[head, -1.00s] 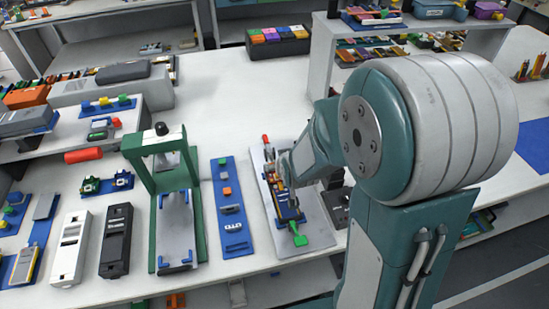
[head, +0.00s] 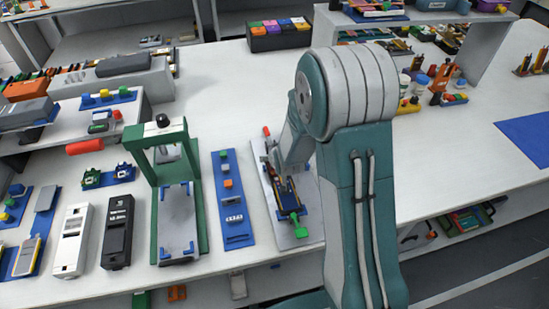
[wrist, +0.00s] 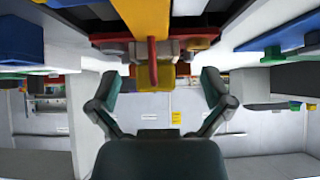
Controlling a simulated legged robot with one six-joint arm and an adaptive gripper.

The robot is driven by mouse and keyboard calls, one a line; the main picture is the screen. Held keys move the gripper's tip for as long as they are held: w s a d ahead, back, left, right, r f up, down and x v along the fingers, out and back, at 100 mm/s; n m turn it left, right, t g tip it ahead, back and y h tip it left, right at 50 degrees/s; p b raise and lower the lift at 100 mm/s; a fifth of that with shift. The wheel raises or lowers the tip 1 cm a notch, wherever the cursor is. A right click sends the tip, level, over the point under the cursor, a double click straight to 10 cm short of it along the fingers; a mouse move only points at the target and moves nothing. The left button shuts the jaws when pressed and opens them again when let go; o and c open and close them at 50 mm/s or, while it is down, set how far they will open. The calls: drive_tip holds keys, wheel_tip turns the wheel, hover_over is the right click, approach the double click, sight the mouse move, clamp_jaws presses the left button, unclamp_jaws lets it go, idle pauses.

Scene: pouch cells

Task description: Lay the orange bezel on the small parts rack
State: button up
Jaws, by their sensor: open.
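A narrow blue strip (head: 238,238) lies on the bench with small parts on it, among them a small orange piece (head: 228,184). I cannot tell for sure whether this piece is the orange bezel or whether the strip is the small parts rack. My gripper is to the right of the strip, low over a grey plate (head: 297,240) with a blue holder and a green handle (head: 296,224); my arm partly hides it. In the wrist view my gripper (wrist: 160,92) has its two fingers wide apart. A yellow-orange block (wrist: 154,76) shows between them, apart from both fingers.
A green press frame (head: 160,200) stands left of the strip, a tall obstacle. Black (head: 117,232) and white (head: 74,240) devices lie farther left. A box of coloured blocks (head: 279,35) stands at the back.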

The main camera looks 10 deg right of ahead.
drive_tip(key=shift+w+a+f, duration=0.1)
drive_tip(key=c, duration=0.6)
